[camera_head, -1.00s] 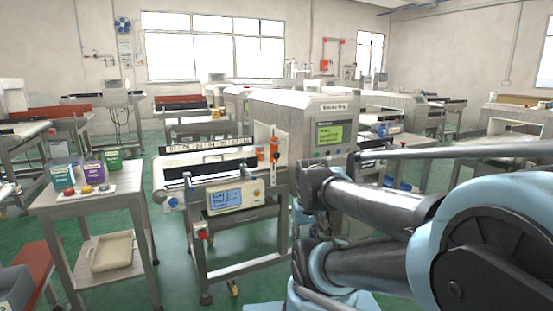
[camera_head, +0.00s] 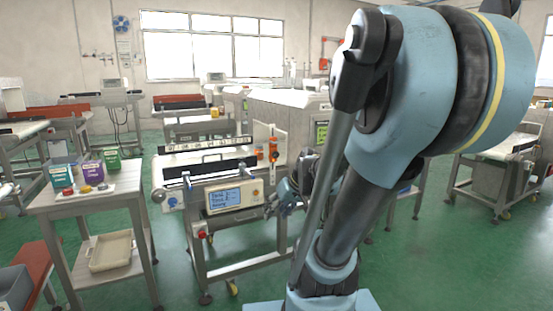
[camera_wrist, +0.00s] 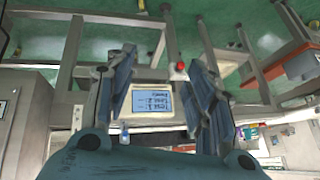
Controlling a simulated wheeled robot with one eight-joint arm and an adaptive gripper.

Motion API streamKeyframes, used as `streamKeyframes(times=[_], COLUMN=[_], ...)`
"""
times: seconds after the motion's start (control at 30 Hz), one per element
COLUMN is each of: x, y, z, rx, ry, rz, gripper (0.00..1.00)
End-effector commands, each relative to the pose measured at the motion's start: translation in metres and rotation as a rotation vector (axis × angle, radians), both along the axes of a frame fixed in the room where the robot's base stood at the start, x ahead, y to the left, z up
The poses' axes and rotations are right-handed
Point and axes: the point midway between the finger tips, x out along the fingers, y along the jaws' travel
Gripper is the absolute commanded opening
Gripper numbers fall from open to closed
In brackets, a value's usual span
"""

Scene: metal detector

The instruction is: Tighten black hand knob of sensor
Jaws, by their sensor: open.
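An orange sensor (camera_head: 273,150) is mounted at the right end of the conveyor machine (camera_head: 190,181), beside an upright pale plate. Its black hand knob is too small to make out. My gripper (camera_head: 283,198) is in front of the machine's right end, below the sensor and right of the display panel (camera_head: 226,196). In the wrist view my gripper (camera_wrist: 164,52) is open with nothing between its fingers. The display panel (camera_wrist: 160,106), upside down there, shows beyond and between them. I cannot pick out the sensor in the wrist view.
A red button (camera_head: 202,235) sits on the machine's front frame. A side table (camera_head: 85,197) with several coloured tubs stands to the left. A grey detector housing (camera_head: 290,110) is behind the sensor. Green floor (camera_head: 440,260) is free at right.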

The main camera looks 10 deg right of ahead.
Motion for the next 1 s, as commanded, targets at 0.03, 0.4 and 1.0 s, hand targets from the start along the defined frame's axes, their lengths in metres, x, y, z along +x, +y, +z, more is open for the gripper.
streamKeyframes(times=[0.03,0.4,1.0], x=[0.014,0.103,0.224], y=[0.002,0.010,-0.044], z=[0.004,0.032,0.062], rx=[0.019,0.131,0.161], ry=[-0.032,-0.316,-0.790], rz=[0.013,0.091,0.036], gripper=[0.49,0.49,0.49])
